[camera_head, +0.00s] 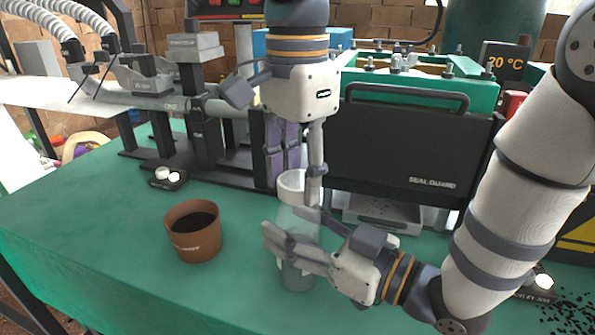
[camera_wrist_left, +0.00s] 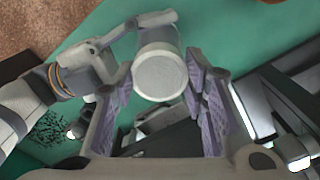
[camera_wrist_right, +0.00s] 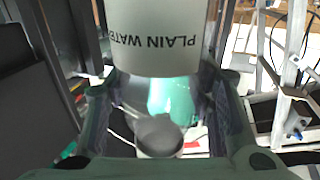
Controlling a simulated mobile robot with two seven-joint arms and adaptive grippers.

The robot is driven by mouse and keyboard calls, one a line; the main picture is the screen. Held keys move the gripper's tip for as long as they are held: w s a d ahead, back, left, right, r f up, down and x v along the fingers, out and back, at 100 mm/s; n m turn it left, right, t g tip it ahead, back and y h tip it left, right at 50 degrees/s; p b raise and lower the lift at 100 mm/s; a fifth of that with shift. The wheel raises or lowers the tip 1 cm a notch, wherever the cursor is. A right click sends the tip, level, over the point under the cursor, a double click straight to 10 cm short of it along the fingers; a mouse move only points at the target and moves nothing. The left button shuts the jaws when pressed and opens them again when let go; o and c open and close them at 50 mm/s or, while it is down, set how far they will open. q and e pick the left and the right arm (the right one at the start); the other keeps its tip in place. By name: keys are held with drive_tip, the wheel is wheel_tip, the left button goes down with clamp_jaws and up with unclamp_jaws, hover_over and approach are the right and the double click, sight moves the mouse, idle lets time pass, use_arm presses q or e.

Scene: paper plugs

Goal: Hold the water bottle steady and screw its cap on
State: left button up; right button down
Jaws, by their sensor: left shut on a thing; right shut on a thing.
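The water bottle (camera_head: 299,272) stands upright on the green table, translucent with a greyish lower end. My right gripper (camera_head: 292,253) comes from the right and is shut around the bottle's body. In the right wrist view the bottle's label (camera_wrist_right: 160,42) reads PLAIN WATER. My left gripper (camera_head: 298,178) points down from above and is shut on the white cap (camera_head: 291,186) at the bottle's top. In the left wrist view the cap's round face (camera_wrist_left: 160,77) lies between the purple finger pads. Whether the cap's threads are engaged is hidden.
A brown pot (camera_head: 193,237) with dark contents stands to the left of the bottle. Close behind is a dark SEAL GUARD machine (camera_head: 412,145). A grey apparatus (camera_head: 195,110) stands at back left. Black granules (camera_head: 568,312) lie at the right edge. The front left table is clear.

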use_arm(q)
drive_tip(key=o, duration=1.4)
drive_tip(key=shift+r, duration=6.05)
use_arm(e)
drive_tip(key=c, duration=0.7)
unclamp_jaws()
